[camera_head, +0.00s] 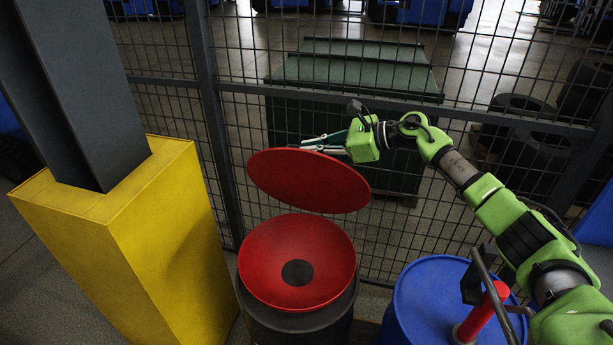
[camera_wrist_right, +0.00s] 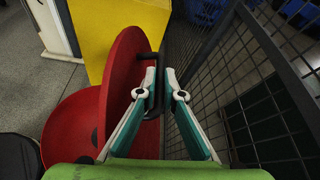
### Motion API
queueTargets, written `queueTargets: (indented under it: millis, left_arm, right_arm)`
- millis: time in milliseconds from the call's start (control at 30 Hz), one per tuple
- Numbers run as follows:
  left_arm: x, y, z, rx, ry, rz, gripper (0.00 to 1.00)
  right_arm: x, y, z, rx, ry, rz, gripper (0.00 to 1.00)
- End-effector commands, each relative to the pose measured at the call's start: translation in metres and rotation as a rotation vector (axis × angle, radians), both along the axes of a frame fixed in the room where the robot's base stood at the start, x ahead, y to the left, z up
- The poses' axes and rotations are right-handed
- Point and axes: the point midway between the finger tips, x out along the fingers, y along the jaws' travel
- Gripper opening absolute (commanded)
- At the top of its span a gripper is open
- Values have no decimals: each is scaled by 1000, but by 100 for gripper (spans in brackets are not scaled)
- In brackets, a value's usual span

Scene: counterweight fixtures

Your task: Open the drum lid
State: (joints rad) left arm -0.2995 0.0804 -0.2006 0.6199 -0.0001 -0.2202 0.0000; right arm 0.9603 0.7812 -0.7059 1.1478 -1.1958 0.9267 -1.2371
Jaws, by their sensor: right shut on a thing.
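The red drum lid (camera_head: 308,180) is raised and tilted above the black drum (camera_head: 300,322). A red funnel (camera_head: 298,250) with a dark centre sits on the drum top. My right gripper (camera_head: 318,145) is at the far upper edge of the lid. In the right wrist view my right gripper (camera_wrist_right: 160,84) is shut on a dark handle (camera_wrist_right: 152,57) beside the lid (camera_wrist_right: 122,85). The funnel also shows in that view (camera_wrist_right: 70,128), left of the lid. My left gripper is in neither view.
A yellow post guard (camera_head: 130,240) stands to the left. A wire mesh fence (camera_head: 245,130) runs close behind the lid, with a green container (camera_head: 355,75) beyond it. A blue drum (camera_head: 425,300) stands right of the black drum.

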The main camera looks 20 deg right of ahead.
Motion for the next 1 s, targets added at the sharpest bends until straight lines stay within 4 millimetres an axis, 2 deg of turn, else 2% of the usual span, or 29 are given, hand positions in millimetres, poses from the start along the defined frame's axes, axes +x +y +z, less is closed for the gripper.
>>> queueTargets:
  millis: [33, 100, 400, 967, 1000]
  left_arm:
    - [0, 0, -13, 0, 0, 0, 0]
    - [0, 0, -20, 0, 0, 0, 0]
    - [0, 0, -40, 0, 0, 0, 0]
    - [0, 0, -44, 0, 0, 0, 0]
    - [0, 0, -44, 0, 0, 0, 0]
  right_arm:
    - [8, -4, 0, 15, 11, -4, 0]
    - [14, -9, 1, 19, 19, -4, 0]
    - [34, -22, 7, 15, 18, -3, 0]
    - [38, -26, 8, 12, 19, -2, 0]
    - [38, -26, 8, 12, 19, -2, 10]
